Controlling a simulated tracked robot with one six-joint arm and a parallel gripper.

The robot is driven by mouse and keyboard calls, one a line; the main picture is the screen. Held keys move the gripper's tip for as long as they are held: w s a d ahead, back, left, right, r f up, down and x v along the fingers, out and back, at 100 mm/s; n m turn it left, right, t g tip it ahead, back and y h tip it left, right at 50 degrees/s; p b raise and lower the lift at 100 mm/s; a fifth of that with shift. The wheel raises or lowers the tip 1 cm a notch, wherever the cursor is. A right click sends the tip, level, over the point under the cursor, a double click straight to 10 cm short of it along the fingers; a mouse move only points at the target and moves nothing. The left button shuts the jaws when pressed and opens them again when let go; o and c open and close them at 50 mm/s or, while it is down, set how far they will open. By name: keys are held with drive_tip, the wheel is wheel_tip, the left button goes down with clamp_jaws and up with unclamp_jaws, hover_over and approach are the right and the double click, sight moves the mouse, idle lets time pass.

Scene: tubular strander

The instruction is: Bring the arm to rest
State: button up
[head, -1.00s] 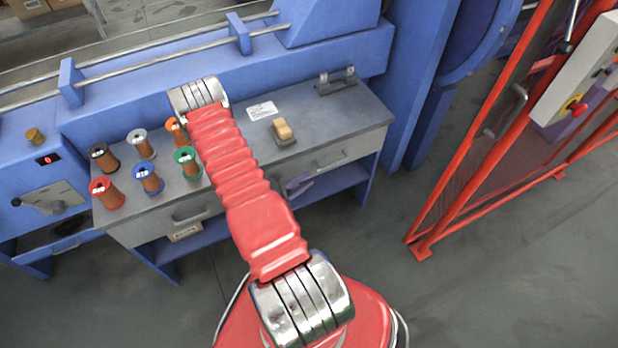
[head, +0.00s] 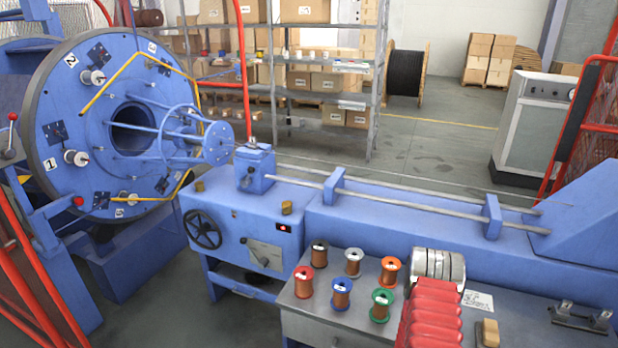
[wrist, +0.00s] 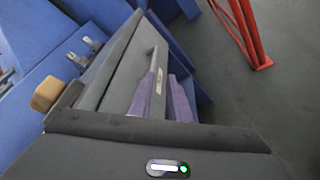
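My red arm with its bright metal joint rises at the lower right of the head view, in front of the workbench (head: 400,273). My gripper's end is hidden there. In the wrist view the dark housing of my gripper (wrist: 160,150) fills the bottom edge, with a small green light on it.
Several wire spools, including a red-rimmed one (head: 304,281) and a green-rimmed one (head: 381,305), stand on the bench left of my arm. The tan block (head: 489,332) lies right of it. Behind runs the blue machine bed (head: 410,225); a red fence post (wrist: 245,35) stands beyond the bench.

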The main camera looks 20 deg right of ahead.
drive_tip(key=s+a+r+m+g+y, duration=0.2)
drive_tip(key=s+a+r+g+y, duration=0.4)
drive_tip(key=a, duration=0.3)
drive_tip(key=w+a+r+m+t+y, duration=0.1)
drive_tip(key=w+a+r+t+y, duration=0.15)
drive_tip(key=w+a+r, duration=0.4)
drive_tip(key=w+a+r+m+t+y, duration=0.1)
drive_tip(key=w+a+r+t+y, duration=0.2)
drive_tip(key=a+r, duration=0.6)
drive_tip(key=w+a+r+m+t+y, duration=0.1)
drive_tip(key=w+a+r+t, duration=0.4)
drive_tip(key=a+r, duration=0.25)
drive_tip(key=w+a+r+n+t+y, duration=0.1)
drive_tip(key=a+r+t, duration=0.6)
drive_tip(key=a+r, duration=0.4)
wheel_tip(320, 180, up, 5)
drive_tip(key=shift+r+n, duration=0.1)
drive_tip(key=shift+n, duration=0.3)
drive_tip(key=shift+a, duration=0.1)
